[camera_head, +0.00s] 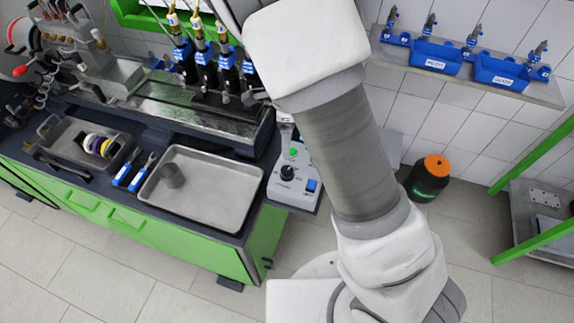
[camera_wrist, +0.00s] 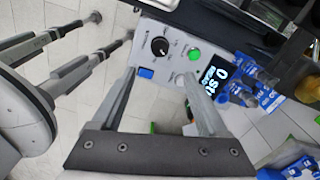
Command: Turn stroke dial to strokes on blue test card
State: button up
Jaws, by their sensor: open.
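The stroke dial is a black round knob (camera_head: 288,172) on the light grey control box (camera_head: 297,192) at the bench's right end. In the wrist view the dial (camera_wrist: 160,46) is near the top, with a green button (camera_wrist: 194,54) and a blue switch (camera_wrist: 146,73) beside it. A dark display (camera_wrist: 214,76) there starts with "0 st". My gripper (camera_wrist: 158,76) is open and empty, its fingers pointing toward the box, below the dial in the picture. Blue labels (camera_head: 205,57) are on the pumps; I cannot tell which is the test card.
A metal tray (camera_head: 235,190) with a grey cup (camera_head: 173,175) lies on the bench left of the box. Pumps stand behind in a metal trough (camera_head: 190,113). A black bin with an orange lid (camera_head: 430,177) stands on the floor at right, below a wall shelf (camera_head: 400,57).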

aim_at(287, 170)
notch_tip(287, 170, down, 14)
jog(key=shift+r, duration=0.1)
dwell(0.4)
grip_shut()
